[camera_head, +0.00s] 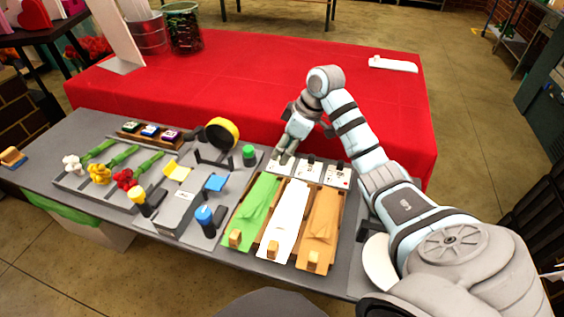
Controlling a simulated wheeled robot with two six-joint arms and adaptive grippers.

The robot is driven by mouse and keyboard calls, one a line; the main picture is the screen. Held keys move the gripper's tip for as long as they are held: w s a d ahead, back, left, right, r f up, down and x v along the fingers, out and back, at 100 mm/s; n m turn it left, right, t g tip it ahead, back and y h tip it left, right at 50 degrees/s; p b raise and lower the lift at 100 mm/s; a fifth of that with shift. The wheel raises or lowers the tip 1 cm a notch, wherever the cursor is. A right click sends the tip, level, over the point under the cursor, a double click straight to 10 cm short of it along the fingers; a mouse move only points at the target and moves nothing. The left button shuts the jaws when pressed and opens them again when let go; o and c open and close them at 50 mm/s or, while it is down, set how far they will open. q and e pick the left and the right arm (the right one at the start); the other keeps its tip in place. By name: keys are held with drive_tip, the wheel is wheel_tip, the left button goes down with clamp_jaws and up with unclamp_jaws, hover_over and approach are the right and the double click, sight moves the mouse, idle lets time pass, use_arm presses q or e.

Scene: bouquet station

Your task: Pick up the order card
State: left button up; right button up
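Three small white cards stand in a row at the back of the wrapping trays: a left one (281,167), a middle one (308,169) and a right one (338,176). Each bears dark or coloured marks too small to read, so I cannot tell which is the order card. My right gripper (283,156) points down at the left card, with its fingertips at or just above it. The gripper partly hides that card. I cannot tell whether the fingers touch it or how far apart they are. My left gripper is not in view.
Green (252,209), white (284,222) and orange (318,229) wrapping sheets lie before the cards. Flowers (100,173), coloured boxes (149,130) and a yellow-black roll (222,133) are left. The red table (230,75) behind is mostly clear.

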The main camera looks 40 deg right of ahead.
drive_tip(key=shift+r, duration=0.1)
clamp_jaws()
